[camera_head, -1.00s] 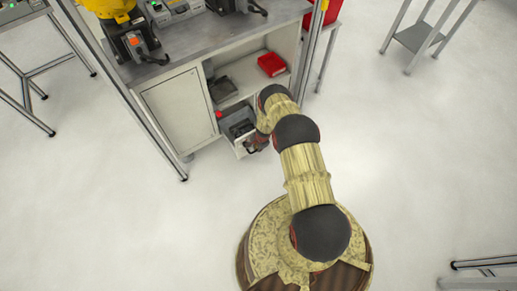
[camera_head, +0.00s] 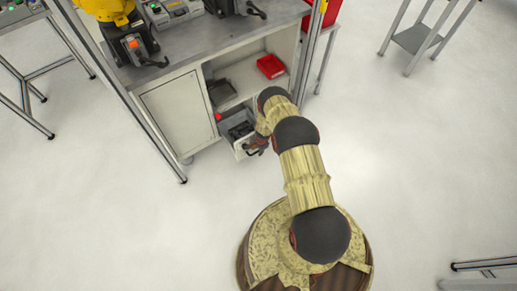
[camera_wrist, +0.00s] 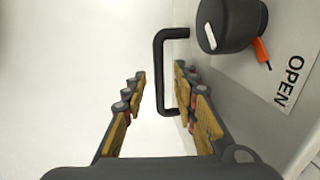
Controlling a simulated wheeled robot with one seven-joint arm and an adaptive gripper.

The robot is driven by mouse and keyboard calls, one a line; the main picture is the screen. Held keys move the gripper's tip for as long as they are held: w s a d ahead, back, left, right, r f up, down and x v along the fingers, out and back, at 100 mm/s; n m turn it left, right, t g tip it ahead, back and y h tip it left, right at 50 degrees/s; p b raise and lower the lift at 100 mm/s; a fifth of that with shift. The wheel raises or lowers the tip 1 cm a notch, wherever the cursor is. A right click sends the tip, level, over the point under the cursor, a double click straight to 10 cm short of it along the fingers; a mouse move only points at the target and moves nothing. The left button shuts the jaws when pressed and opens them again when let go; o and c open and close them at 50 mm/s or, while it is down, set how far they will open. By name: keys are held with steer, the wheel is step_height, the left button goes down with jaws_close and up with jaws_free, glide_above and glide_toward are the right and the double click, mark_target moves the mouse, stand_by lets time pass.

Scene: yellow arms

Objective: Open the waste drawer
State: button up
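The waste drawer (camera_head: 240,143) sits low in the grey cabinet and stands partly pulled out, with its dark inside showing from above. In the wrist view its light front carries a black bar handle (camera_wrist: 159,75) and an "OPEN" label (camera_wrist: 290,80). My gripper (camera_head: 257,149) is at the drawer front, partly hidden by my arm in the head view. In the wrist view my gripper (camera_wrist: 160,90) has its fingers spread apart, with the handle bar showing between them, closer to the right finger. I cannot tell whether that finger touches the handle.
A closed cabinet door (camera_head: 180,112) is left of the drawer. A red bin (camera_head: 271,66) lies on the shelf above. Metal posts (camera_head: 150,135) flank the cabinet. The floor (camera_head: 120,220) is clear.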

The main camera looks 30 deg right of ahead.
step_height(320, 180, up, 12)
steer(key=s, duration=0.2)
steer(key=shift+f, duration=0.2)
stand_by(0.3)
steer(key=shift+s, duration=0.1)
stand_by(0.4)
